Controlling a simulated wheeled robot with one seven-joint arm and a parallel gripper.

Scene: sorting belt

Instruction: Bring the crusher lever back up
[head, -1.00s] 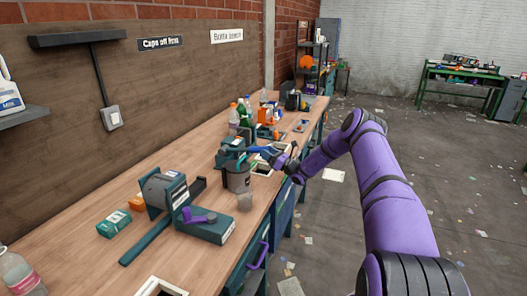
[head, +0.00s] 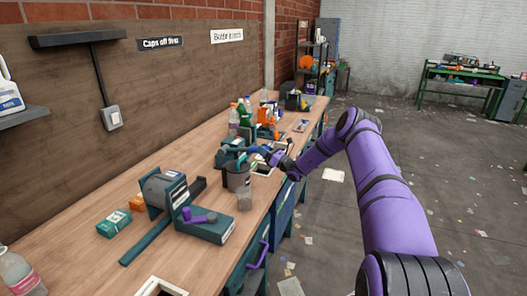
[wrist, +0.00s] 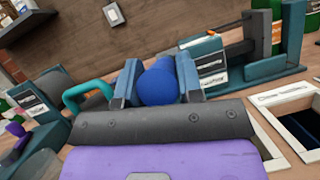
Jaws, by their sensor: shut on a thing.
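My gripper (head: 274,157) is at the far side of the bench, at the end of my purple arm. In the wrist view its two teal fingers (wrist: 158,64) are closed on both sides of a round blue knob (wrist: 158,86), which looks like the crusher lever's grip. The rest of the lever is hidden behind the fingers and knob. A teal machine with a white label (wrist: 205,62), seemingly the crusher, stands just beyond the knob. In the head view the lever and crusher are small and partly covered by my gripper.
A grey bin (head: 238,178) and a clear cup (head: 244,202) stand near the bench's front edge. A teal machine with a purple handle (head: 205,222) is nearer. Several bottles (head: 243,112) stand farther back.

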